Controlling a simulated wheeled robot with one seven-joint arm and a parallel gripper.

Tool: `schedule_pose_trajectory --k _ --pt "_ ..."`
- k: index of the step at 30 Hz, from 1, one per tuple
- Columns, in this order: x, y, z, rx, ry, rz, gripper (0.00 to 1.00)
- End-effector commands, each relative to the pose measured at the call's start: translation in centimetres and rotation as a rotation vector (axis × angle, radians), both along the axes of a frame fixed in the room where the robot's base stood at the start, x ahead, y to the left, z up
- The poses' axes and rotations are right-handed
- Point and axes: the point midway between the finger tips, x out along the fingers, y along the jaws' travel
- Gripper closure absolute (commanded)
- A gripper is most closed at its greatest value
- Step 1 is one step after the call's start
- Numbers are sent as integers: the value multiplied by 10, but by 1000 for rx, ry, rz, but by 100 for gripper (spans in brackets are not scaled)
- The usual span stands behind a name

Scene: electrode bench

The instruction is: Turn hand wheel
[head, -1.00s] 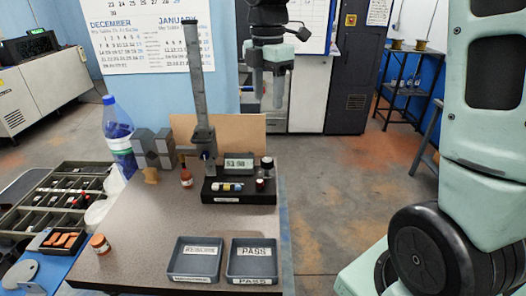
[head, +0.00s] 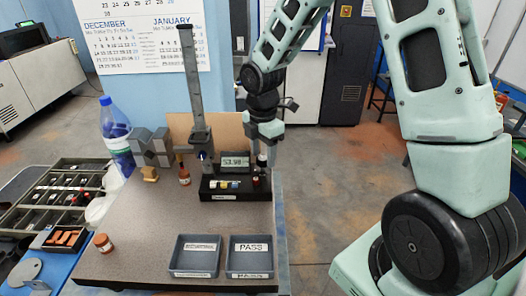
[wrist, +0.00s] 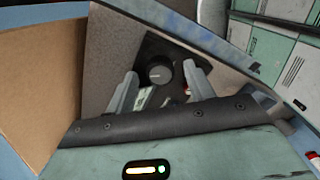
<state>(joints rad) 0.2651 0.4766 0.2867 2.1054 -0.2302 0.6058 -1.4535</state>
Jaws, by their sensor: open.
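A round black knob, which looks like the hand wheel (wrist: 160,74), shows in the wrist view with a small light mark on its face. It sits at the right end of the black base (head: 232,196) of the electrode stand. My gripper (wrist: 161,88) is open, with one finger on each side of the knob in the wrist view. I see gaps between the knob and both fingers; the exact height between them is unclear. In the head view my gripper (head: 261,161) points down over the base's right end and hides the knob.
A grey post (head: 194,85) rises from the base just left of my arm. A display (head: 235,162) reading about 53.90, small vials and a brown bottle (head: 184,175) stand close by. Two grey trays, one labelled PASS (head: 252,247), lie in front. The table middle is clear.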

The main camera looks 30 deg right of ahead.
Motion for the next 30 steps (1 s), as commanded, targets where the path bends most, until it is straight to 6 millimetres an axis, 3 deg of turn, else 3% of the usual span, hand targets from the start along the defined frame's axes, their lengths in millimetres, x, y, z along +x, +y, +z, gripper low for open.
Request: schedule_pose_trajectory --k 12,17,30 --pt "0 0 -8 0 -1 -1 47" --pt "0 0 -8 0 -1 0 91" --pt "0 0 -8 -1 -1 -68 91"
